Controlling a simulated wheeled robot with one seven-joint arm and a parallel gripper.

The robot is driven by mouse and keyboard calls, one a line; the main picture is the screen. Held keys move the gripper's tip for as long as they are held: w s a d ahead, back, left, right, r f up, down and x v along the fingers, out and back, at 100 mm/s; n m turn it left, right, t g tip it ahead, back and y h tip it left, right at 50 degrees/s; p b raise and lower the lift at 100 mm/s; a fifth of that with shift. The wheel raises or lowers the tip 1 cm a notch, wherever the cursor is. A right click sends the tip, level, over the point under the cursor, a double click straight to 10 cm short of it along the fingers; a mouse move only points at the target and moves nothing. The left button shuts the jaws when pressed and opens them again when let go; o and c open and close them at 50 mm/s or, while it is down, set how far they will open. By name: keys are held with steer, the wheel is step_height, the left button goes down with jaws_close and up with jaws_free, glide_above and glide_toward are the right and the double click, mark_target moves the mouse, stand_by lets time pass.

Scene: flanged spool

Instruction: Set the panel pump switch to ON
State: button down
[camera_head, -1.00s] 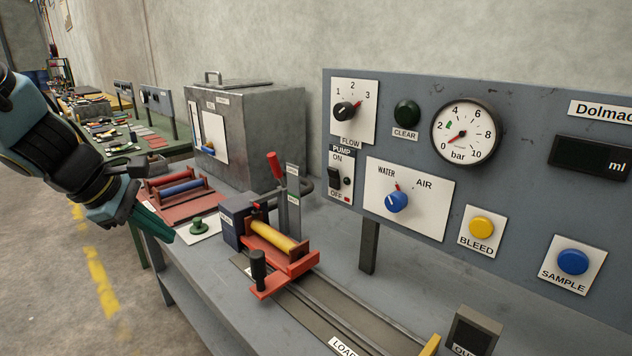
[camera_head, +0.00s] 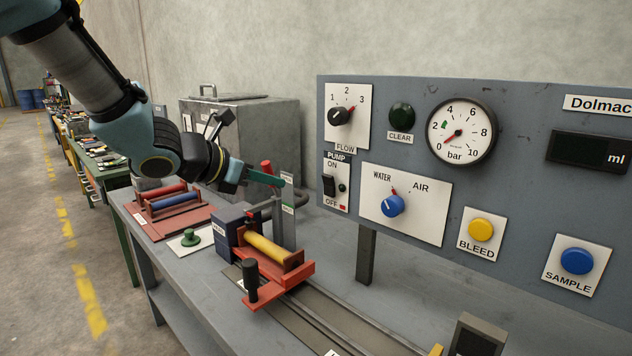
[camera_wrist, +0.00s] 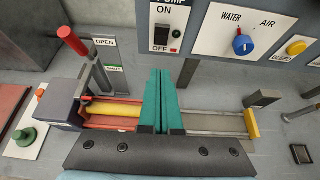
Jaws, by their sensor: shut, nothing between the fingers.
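The pump switch (camera_head: 329,185) is a black rocker on a white plate at the left of the grey panel (camera_head: 505,215), with ON above it and OFF below. A small dark green lamp sits beside it and a red mark beside OFF. In the wrist view the switch (camera_wrist: 162,32) is at the top, beyond my fingertips. My gripper (camera_head: 281,182) has teal fingers pressed together and empty. It is to the left of the switch and apart from it, near the red-handled lever. The fingers (camera_wrist: 166,72) also show in the wrist view. I cannot surely tell the rocker's tilt.
A red-topped lever (camera_wrist: 72,40) with OPEN and SHUT labels stands close to my gripper. Below are a red carriage with a yellow spool (camera_head: 270,250) and rails. The FLOW knob (camera_head: 340,116), blue WATER/AIR knob (camera_head: 392,205) and yellow BLEED button (camera_head: 481,229) surround the switch.

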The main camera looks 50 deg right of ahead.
steer(key=p, duration=0.4)
glide_toward(326, 177)
steer(key=d+f, duration=0.4)
steer(key=shift+d+f, duration=0.15)
steer(key=shift+d, duration=0.05)
steer(key=shift+d+p, duration=0.35)
steer(key=shift+d, duration=0.3)
steer(key=shift+d+b, duration=0.5)
steer(key=shift+b, duration=0.55)
steer(key=shift+a+r+p, duration=0.1)
steer(key=shift+r+p, duration=0.2)
steer(key=shift+p, duration=0.1)
steer(key=shift+r, duration=0.15)
